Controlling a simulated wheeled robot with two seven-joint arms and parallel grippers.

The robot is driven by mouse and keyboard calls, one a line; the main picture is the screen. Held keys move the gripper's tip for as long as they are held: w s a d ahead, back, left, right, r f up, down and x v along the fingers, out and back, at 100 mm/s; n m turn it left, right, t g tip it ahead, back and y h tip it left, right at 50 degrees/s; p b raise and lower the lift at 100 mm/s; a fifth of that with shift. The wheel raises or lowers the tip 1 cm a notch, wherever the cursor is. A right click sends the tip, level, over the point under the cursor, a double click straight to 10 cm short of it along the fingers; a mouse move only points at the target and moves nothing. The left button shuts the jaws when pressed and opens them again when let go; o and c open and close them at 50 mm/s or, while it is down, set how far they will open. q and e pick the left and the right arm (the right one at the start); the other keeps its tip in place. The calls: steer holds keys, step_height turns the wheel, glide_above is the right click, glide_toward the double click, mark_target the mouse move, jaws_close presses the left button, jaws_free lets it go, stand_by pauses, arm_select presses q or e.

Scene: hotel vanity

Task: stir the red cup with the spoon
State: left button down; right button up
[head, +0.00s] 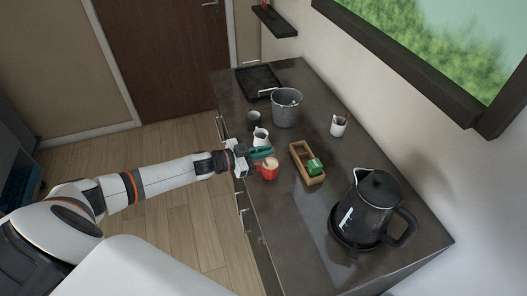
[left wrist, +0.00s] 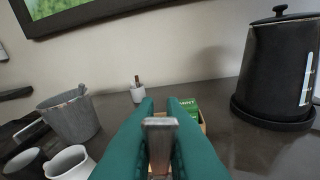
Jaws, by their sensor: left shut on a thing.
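The red cup (head: 271,174) stands near the left edge of the dark counter in the head view, with something tan inside. My left gripper (head: 262,154) reaches in from the left, right beside the cup's rim on its far side. In the left wrist view its teal fingers (left wrist: 160,140) are shut on a narrow greyish bar (left wrist: 160,125), which looks like the spoon's handle. The spoon's bowl is hidden, so I cannot tell whether it is in the cup. The red cup does not show in the left wrist view. My right gripper is not in view.
A white pitcher (head: 261,137), a dark cup (head: 253,118) and a grey bucket (head: 286,110) stand beyond the cup. A wooden box (head: 299,154) with green packets (head: 315,167) is to its right. The black kettle (head: 372,208) stands at the near right. A white holder (head: 338,126) is near the wall.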

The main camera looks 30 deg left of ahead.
arm_select(q)
steer(key=shift+r, duration=2.45)
